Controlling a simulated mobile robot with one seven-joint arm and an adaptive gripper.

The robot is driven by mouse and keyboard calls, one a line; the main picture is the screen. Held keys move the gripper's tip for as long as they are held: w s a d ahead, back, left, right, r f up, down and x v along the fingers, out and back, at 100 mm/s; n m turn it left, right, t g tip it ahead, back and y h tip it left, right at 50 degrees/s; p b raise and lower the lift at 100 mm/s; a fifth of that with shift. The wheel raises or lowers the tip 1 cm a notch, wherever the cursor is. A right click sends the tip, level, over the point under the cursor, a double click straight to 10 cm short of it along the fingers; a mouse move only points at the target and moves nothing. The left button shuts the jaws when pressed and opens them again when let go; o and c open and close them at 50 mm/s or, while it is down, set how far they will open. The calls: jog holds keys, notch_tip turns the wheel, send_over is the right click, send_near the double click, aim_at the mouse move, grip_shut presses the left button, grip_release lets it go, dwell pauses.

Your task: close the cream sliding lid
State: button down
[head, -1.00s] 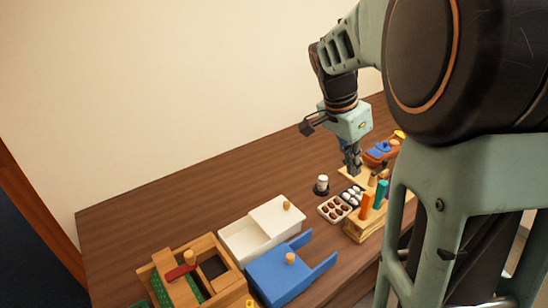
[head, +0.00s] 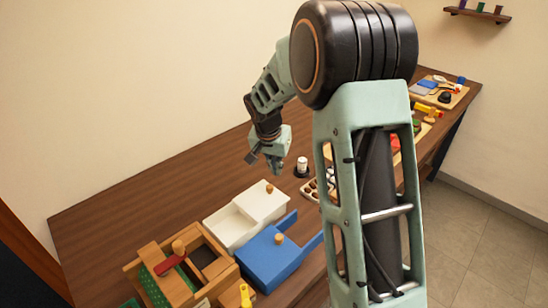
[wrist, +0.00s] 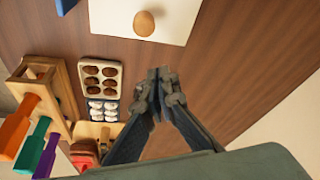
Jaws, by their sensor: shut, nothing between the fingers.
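The cream box (head: 231,227) stands on the table, left of the middle in the head view. Its cream sliding lid (head: 262,199) covers the right part, and the left part of the box is open. A wooden knob (head: 269,188) sits on the lid. In the wrist view the lid (wrist: 105,17) and its knob (wrist: 144,23) show at the top edge. My gripper (head: 276,171) is above the table, behind and above the lid, apart from it. In the wrist view my gripper (wrist: 160,72) has its fingertips together with nothing between them.
A blue box with a knob (head: 271,262) stands in front of the cream box. A wooden box with a red handle (head: 180,265) is at the left. A tray of brown eggs (wrist: 100,77) and a wooden rack with coloured pegs (wrist: 40,100) lie nearby. Table behind is clear.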

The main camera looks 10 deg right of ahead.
aim_at(261, 197)
jog(key=s, duration=0.1)
jog(key=s+a, duration=0.1)
jog(key=shift+s+a+f, duration=0.2)
jog(key=shift+s+a, duration=0.05)
jog(key=shift+s, duration=0.15)
jog(key=shift+s+a+f, duration=0.1)
jog(key=shift+s+a, duration=0.1)
jog(key=shift+s, duration=0.1)
